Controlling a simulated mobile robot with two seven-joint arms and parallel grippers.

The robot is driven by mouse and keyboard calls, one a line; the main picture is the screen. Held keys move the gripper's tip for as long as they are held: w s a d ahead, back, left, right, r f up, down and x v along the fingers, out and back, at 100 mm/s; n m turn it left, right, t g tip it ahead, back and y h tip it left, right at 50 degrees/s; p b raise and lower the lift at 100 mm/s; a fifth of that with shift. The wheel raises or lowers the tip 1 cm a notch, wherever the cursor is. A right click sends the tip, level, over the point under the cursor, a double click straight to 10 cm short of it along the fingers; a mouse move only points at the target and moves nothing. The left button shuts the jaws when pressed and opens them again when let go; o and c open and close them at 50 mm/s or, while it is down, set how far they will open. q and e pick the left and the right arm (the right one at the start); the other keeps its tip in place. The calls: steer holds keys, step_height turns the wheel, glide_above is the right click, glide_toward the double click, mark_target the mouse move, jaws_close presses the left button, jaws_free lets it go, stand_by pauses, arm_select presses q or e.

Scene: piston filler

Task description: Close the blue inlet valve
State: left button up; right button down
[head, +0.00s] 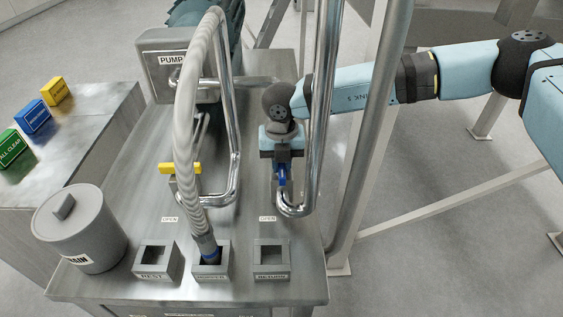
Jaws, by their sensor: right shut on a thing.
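The blue inlet valve handle (282,178) is on the steel pipe at the right of the machine top, above an OPEN label (267,219). My right gripper (283,166) reaches in from the right and is shut on the blue handle. Its jaws hide part of the handle, so its exact angle is hard to read. The left gripper is not in view.
A yellow valve handle (180,168) lies crosswise on the left pipe. A ribbed hose (185,115) arches down into the middle of three sockets. A grey lidded pot (80,230) stands at left. A steel post (370,130) rises just right of the pipe.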

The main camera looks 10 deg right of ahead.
steer(key=shift+f+n+b, duration=0.15)
steer(key=shift+n+b, duration=0.25)
steer(key=shift+b, duration=0.15)
steer(key=n+b, duration=0.4)
steer(key=b, duration=0.2)
steer(key=shift+f+n, duration=0.15)
steer(key=shift+n, duration=0.15)
steer(key=n+b, duration=0.6)
steer(key=b, duration=0.1)
steer(key=n+b, duration=0.2)
steer(key=n, duration=0.1)
steer(key=n+b, duration=0.1)
steer(key=n, duration=0.1)
steer(key=shift+r, duration=0.25)
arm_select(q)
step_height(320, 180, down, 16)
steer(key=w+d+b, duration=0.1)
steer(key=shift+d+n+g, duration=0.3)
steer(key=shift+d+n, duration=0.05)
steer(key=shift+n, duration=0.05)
arm_select(e)
steer(key=shift+r+n, duration=0.1)
steer(key=shift+n, duration=0.6)
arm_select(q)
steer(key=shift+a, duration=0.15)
arm_select(e)
steer(key=c, duration=1.1)
jaws_free()
